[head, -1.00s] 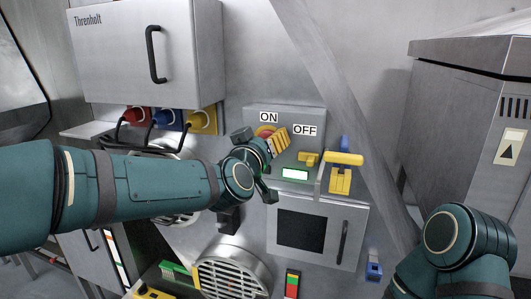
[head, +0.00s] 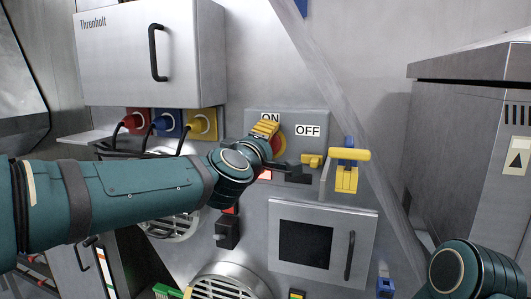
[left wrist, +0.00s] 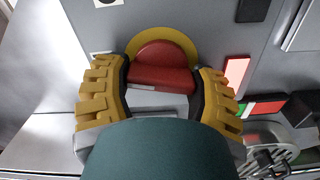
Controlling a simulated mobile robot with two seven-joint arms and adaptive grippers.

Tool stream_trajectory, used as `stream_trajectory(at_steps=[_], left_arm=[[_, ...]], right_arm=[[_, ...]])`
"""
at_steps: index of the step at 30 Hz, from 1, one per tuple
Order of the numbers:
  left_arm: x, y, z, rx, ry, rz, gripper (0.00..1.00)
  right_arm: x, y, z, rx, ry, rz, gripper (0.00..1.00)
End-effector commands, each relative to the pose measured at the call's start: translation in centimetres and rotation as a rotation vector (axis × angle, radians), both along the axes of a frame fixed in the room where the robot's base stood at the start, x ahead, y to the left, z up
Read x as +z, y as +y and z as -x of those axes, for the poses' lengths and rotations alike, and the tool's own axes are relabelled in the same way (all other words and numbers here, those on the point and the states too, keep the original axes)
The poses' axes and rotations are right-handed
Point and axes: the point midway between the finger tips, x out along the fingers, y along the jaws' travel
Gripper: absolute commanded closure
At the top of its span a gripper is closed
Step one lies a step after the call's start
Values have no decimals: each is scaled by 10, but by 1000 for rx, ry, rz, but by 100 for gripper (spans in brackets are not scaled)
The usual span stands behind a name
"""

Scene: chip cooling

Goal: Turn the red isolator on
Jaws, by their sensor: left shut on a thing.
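The red isolator is a red rotary knob (head: 279,143) on a yellow disc, on a grey panel under an ON label (head: 270,117) and an OFF label (head: 307,131). The left wrist view shows its red handle (left wrist: 162,68) in front of the yellow disc (left wrist: 162,33). My left gripper (head: 268,129) is shut on the handle, with a yellow-padded finger on either side of it. In the head view the yellow pads lie just below ON and hide part of the knob. My right gripper is out of view.
A lit red indicator (head: 265,175) sits below the knob, partly covered by my gripper. To the right is a yellow lever (head: 348,155) with blue behind it. Below is a dark-windowed door (head: 322,244). Red, blue and yellow plugs (head: 203,124) with cables are at left.

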Motion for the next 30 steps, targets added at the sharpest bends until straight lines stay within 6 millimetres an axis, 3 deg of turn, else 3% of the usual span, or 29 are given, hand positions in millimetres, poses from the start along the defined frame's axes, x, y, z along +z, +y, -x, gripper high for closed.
stream_trajectory(at_steps=[12,30], left_arm=[[-3,0,0,0,71,211,75],[-2,0,0,0,85,254,75]], right_arm=[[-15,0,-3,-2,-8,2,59],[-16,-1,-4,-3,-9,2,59]])
